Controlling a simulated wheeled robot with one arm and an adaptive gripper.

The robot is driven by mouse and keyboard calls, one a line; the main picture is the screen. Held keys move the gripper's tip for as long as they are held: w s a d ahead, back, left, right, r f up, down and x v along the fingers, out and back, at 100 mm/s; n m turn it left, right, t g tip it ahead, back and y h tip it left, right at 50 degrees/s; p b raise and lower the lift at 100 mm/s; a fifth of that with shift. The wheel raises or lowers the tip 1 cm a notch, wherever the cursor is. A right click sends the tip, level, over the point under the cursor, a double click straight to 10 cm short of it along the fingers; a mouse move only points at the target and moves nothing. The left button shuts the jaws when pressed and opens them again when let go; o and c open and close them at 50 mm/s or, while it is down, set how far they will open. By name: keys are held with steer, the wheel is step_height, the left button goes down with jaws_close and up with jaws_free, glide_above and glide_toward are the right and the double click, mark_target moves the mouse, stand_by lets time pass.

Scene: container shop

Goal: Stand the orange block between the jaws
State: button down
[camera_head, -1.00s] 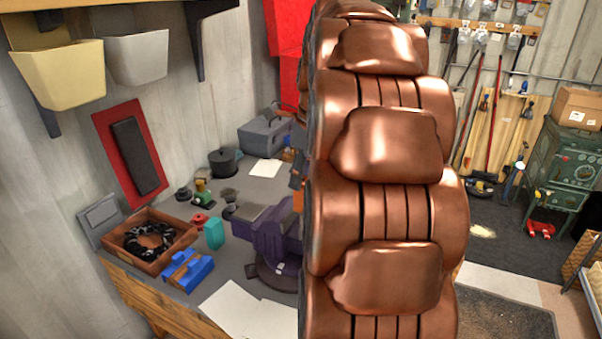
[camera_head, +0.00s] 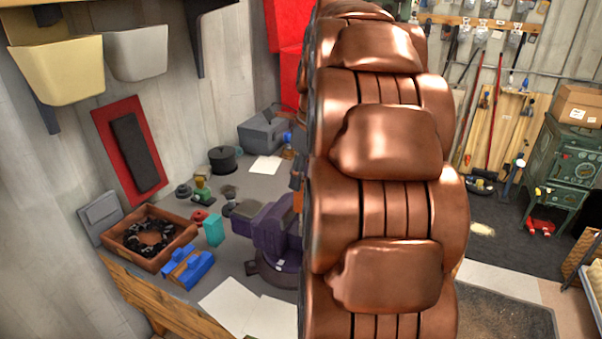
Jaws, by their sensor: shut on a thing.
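The purple bench vise (camera_head: 272,232) stands on the grey bench. Its right part is hidden behind my large copper-coloured arm, so the gap between its jaws is not clear. A thin orange sliver (camera_head: 298,201) shows at the arm's left edge, just above the vise. It may be part of the orange block, but too little shows to tell, nor whether it touches the jaws. My gripper is not distinguishable; the arm covers that area.
On the bench are a brown tray (camera_head: 150,262) with a dark ring, blue blocks (camera_head: 188,268), a teal block (camera_head: 214,231), white sheets (camera_head: 245,308), a black pot (camera_head: 222,160) and a grey toolbox (camera_head: 263,134). A green stove (camera_head: 562,165) stands at right.

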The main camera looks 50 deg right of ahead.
mark_target(301, 195)
steer(key=shift+f+b, duration=0.85)
steer(key=shift+f, duration=1.9)
stand_by(0.9)
steer(key=c, duration=0.7)
jaws_free()
steer(key=shift+r+p, duration=1.7)
steer(key=shift+r, duration=1.3)
